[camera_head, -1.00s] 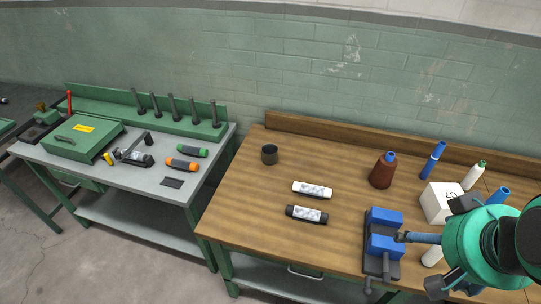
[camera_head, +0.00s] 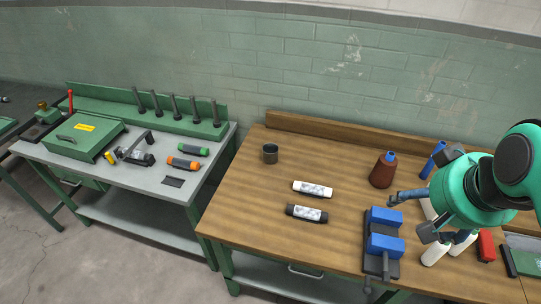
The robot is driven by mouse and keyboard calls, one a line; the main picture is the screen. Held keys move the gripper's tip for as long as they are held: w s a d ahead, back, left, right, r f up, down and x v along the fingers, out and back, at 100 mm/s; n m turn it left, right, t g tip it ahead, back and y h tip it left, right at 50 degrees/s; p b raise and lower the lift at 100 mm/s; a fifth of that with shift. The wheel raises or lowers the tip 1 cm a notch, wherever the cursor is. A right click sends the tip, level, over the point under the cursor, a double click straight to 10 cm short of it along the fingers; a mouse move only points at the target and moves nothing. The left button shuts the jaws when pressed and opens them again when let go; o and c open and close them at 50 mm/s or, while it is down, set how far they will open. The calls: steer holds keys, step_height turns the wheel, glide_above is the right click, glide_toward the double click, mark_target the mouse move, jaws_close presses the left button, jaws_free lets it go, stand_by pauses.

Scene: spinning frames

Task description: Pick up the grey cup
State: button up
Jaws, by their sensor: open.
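The grey cup (camera_head: 270,154) is a small, dark, open-topped cup. It stands upright near the back left of the wooden workbench (camera_head: 247,215), with nothing touching it. My gripper (camera_head: 418,196) is at the right of the view, above the bench and well to the right of the cup. It is open, and I see nothing held in it. The green wrist and arm partly hide the jaws' shape and the things behind them.
A white tube (camera_head: 312,189) and a black tube (camera_head: 307,213) lie right of the cup. A grey side table (camera_head: 150,176) holds tools at left. The bench around the cup is clear.

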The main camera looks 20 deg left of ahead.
steer(key=w+a+f+n+p, duration=0.1)
steer(key=w+a, duration=0.5)
steer(key=w, duration=0.3)
steer(key=w+a+f+n+g+y+p, duration=0.1)
steer(key=w+a, duration=0.4)
steer(key=w, duration=0.5)
steer(key=w+a+f+n, duration=0.1)
steer(key=w+a, duration=0.5)
steer(key=w, duration=0.3)
steer(key=w+a+f+n+p, duration=0.1)
steer(key=w+a+f, duration=0.4)
steer(key=a+f, duration=0.2)
steer(key=w+a+f+y, duration=0.1)
steer(key=w+a+f, duration=0.4)
steer(key=a+f, duration=0.3)
steer(key=w+a+f+n+p, duration=0.1)
steer(key=w+a+f, duration=0.4)
steer(key=a+f, duration=0.2)
steer(key=a, duration=0.2)
steer(key=shift+w+a+f+n+g+p, duration=0.25)
steer(key=shift+a+f+n+g+p, duration=0.05)
steer(key=shift+a+f+g, duration=0.1)
glide_toward(270, 149)
steer(key=shift+s+d+f, duration=0.15)
steer(key=shift+s+f, duration=0.5)
steer(key=shift+s, duration=0.05)
steer(key=shift+f, duration=0.1)
steer(key=shift+x, duration=2.55)
